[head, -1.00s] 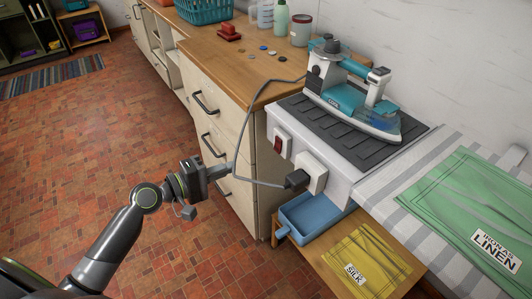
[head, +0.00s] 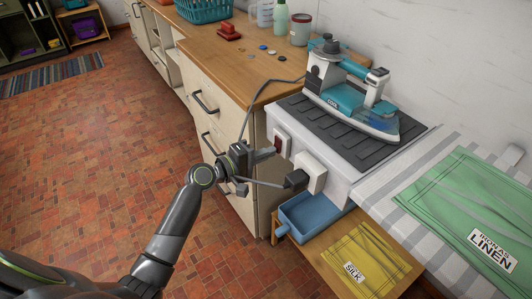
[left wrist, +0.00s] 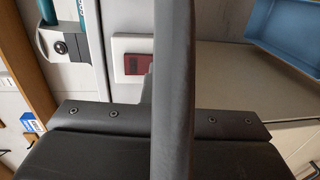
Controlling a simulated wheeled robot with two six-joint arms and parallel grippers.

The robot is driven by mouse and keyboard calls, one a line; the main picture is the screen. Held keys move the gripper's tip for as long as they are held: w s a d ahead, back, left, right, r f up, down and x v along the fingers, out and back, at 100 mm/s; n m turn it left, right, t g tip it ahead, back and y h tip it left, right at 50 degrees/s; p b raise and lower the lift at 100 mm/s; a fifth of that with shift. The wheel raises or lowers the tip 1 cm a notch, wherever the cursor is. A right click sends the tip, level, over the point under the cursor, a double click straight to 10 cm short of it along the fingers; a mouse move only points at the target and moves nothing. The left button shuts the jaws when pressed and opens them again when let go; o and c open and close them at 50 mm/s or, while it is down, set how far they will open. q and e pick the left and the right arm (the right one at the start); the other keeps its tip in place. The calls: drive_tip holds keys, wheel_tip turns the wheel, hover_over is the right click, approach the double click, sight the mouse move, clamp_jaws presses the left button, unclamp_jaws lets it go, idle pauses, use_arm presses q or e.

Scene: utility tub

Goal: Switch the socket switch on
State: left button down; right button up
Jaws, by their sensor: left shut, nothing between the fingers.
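The socket switch is a red rocker on a white plate (head: 284,147) on the front of the white ironing unit. In the left wrist view the red rocker (left wrist: 134,64) shows near the middle, partly covered by a dark bar close to the camera. My left gripper (head: 266,154) is shut and empty, with its tips just in front of the switch plate and partly covering the rocker. I cannot tell whether they touch it. My right gripper is not in view.
A black plug (head: 296,179) sits in the white socket (head: 313,170) right of the switch, and its grey cord passes near my gripper. A teal iron (head: 350,105) stands above. A blue tray (head: 312,214) is below. Wooden-topped drawers (head: 220,95) stand to the left.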

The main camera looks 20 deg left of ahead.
use_arm(q)
drive_tip(key=shift+w+d+b, duration=0.1)
drive_tip(key=shift+w+b, duration=0.05)
drive_tip(key=shift+b, duration=0.6)
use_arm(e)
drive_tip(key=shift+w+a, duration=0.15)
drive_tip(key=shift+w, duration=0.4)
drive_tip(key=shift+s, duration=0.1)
